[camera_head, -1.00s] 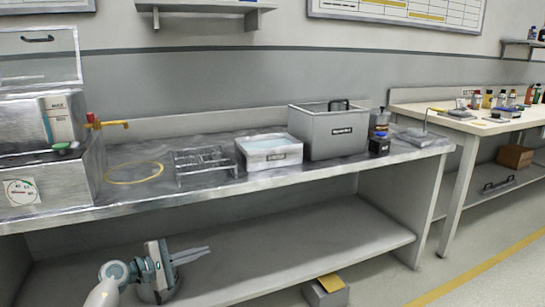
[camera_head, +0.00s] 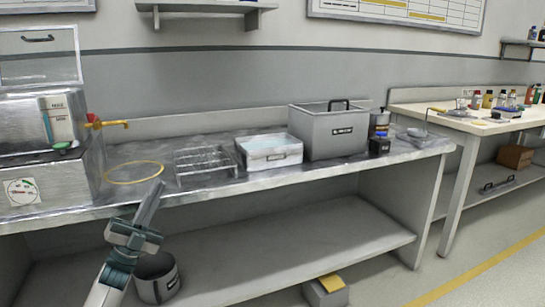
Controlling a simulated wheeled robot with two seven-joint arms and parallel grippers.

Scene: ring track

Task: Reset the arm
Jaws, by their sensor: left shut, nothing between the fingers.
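My left gripper (camera_head: 149,203) is in the lower left of the head view, with its arm coming in from the bottom left. Its fingers are shut, empty and point up toward the front edge of the metal workbench (camera_head: 300,185). It is apart from the objects on the bench as far as I can see. My right gripper is out of view.
The bench holds a yellow ring (camera_head: 135,172), a wire rack (camera_head: 205,162), a white tray of liquid (camera_head: 270,152) and a grey bin (camera_head: 328,135). A grey round container (camera_head: 158,280) stands below, partly behind my left arm. The lower shelf (camera_head: 290,245) has free room.

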